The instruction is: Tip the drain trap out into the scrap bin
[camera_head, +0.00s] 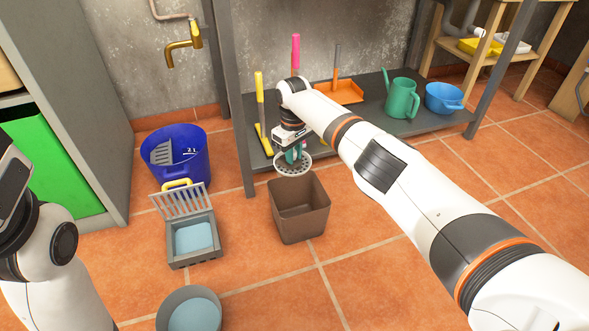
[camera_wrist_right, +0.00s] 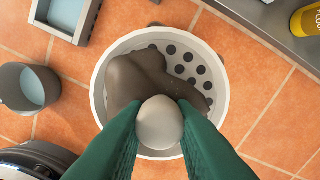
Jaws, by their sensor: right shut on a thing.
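The drain trap (camera_head: 293,168) is a round whitish strainer basket with holes in its base. In the right wrist view it looks upright, and a dark brown clump (camera_wrist_right: 145,80) lies in the trap (camera_wrist_right: 222,105). My right gripper (camera_head: 296,153) is shut on the trap's pale rounded knob (camera_wrist_right: 160,123), between green fingers. The scrap bin (camera_head: 302,222) is a brown square bin on the floor. In the head view the trap overlaps the bin's far rim and appears above it.
An open floor drain (camera_head: 194,240) with a raised grate and water stands left of the bin. A grey round tub (camera_head: 176,301) of water is in front. A blue bucket (camera_head: 190,150) and a grey shelf (camera_head: 425,125) with tools stand behind. Floor right of the bin is clear.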

